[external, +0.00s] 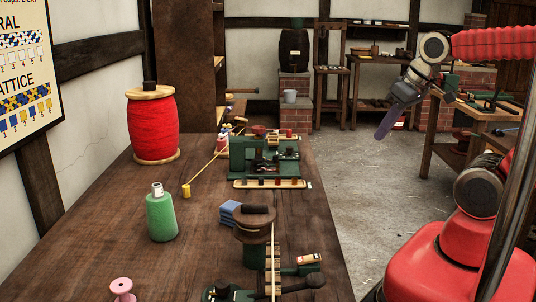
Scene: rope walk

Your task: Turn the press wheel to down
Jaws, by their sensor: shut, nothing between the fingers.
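My gripper (385,126) hangs in the air at the right, above the floor and to the right of the bench. It is shut and empty, its purple-grey tip pointing down and left. I cannot tell for certain which part is the press wheel. A brown round wheel-like part (252,230) with a dark top sits near the bench's front right edge, above green metalwork. A green machine (268,158) with dark fittings stands farther back on the bench. My gripper is well apart from both. The wheel's setting cannot be read here.
The wooden bench (110,225) holds a large red spool (153,125), a green bottle (161,217), a pink spool (122,288) and blue folded cloth (229,214). A yellow cord (208,162) runs toward the green machine. Open floor (350,190) lies between bench and my base.

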